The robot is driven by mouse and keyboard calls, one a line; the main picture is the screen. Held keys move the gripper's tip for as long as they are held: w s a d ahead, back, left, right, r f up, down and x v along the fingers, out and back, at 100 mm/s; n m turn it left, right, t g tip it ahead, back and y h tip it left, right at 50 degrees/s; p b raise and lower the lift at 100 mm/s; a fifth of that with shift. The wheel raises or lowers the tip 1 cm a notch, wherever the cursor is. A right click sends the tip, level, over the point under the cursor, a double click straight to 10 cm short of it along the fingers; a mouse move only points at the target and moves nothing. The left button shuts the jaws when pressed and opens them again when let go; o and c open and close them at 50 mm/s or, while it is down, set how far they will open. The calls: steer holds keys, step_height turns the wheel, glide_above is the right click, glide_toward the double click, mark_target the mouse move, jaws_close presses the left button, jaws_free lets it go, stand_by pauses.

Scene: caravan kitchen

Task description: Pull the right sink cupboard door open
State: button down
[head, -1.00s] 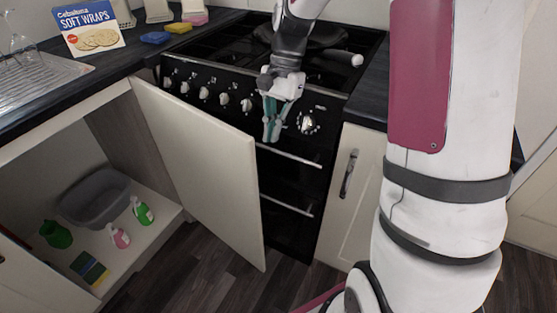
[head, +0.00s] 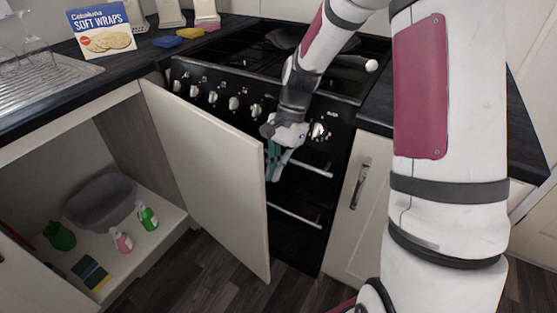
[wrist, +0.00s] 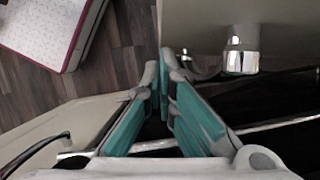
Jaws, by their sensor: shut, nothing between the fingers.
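The right sink cupboard door (head: 215,175) is a cream panel standing well open, swung out in front of the oven. The cupboard interior shows to its left. My gripper (head: 276,166) is low beside the door's free edge, between its outer face and the oven front, with the tips partly hidden by the door. In the wrist view my gripper's teal fingers (wrist: 165,85) are shut and empty. The cream panel at the upper right there looks like the door (wrist: 290,30). A chrome fitting (wrist: 240,50) on it is close to the fingertips; I cannot tell whether they touch.
The black oven (head: 305,185) with knobs and rails is right behind my gripper. A cream cupboard with a dark handle (head: 360,184) is to its right. The open cupboard holds a grey basin (head: 100,202) and several bottles and sponges. Dark floor (head: 195,265) is clear in front.

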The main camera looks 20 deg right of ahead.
steer(key=shift+a+f, duration=0.1)
steer(key=shift+f, duration=0.15)
